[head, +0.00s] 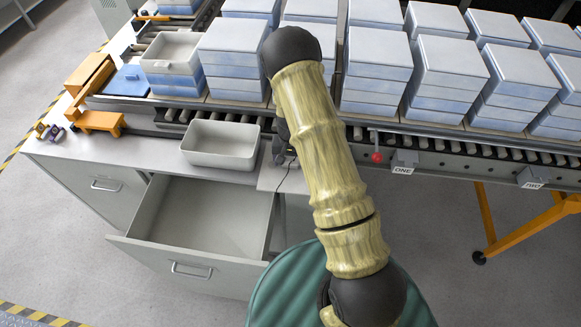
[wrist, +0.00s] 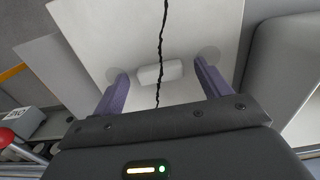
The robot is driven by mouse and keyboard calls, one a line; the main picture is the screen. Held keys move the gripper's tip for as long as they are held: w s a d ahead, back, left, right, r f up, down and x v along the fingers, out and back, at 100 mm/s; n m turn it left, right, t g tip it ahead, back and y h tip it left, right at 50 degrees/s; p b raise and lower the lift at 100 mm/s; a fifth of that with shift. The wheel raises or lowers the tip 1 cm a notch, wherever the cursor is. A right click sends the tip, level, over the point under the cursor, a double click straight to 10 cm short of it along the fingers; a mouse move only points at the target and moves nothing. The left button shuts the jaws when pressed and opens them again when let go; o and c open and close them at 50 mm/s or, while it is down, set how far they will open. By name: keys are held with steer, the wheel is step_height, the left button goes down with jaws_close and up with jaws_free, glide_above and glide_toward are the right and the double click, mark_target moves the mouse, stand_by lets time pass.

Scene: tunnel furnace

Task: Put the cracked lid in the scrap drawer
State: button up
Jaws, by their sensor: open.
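The cracked lid (wrist: 100,25) is a pale flat plate with a jagged black crack and a small white handle block (wrist: 146,75) in its middle. In the head view the lid (head: 270,180) lies on the counter right of the grey bin, partly hidden by my arm. My gripper (wrist: 161,68) is open, its two purple fingers on either side of the handle with gaps; I cannot tell how high they are above the lid. In the head view my arm mostly hides the gripper. A grey drawer (head: 153,203) below the counter is pulled out and looks empty.
An empty grey bin (head: 218,160) stands left of the lid, above the drawer; its edge shows in the wrist view (wrist: 285,55). Stacks of lidded boxes (head: 375,65) fill the roller conveyor behind. A red knob (head: 377,157) and a "ONE" label (head: 403,169) are to the right.

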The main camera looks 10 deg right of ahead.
mark_target(291, 162)
steer(key=shift+c, duration=0.3)
steer(key=c, duration=1.5)
steer(key=shift+w+r, duration=0.1)
steer(key=shift+r, duration=0.1)
step_height(291, 162, up, 18)
steer(key=b, duration=0.4)
steer(key=shift+f, duration=0.1)
